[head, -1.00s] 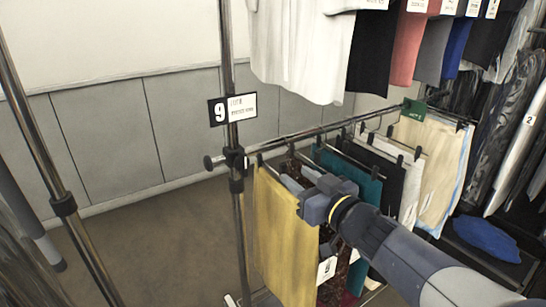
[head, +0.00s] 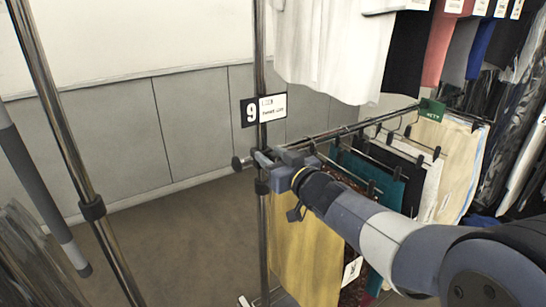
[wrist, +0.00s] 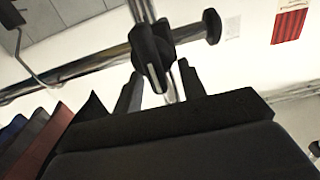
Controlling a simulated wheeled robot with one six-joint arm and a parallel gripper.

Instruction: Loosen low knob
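The dark low knob (wrist: 150,62), with a pale line on its face, shows in the wrist view on the black clamp where the lower rail meets the chrome upright. My gripper (wrist: 160,90) is open, its two dark fingers on either side of the knob's near end. A gap shows beside the fingers, and I cannot tell whether either touches. In the head view my gripper (head: 268,160) is at the clamp below the "9" sign and hides most of the knob. The round rail end (head: 236,163) sticks out left of the upright.
The lower rail (head: 350,128) runs back right with hung trousers, a yellow pair (head: 300,240) nearest, below my arm. White shirts (head: 330,50) hang above. The "9" sign (head: 264,110) is on the upright just above. Another chrome pole (head: 70,150) stands left; floor between is clear.

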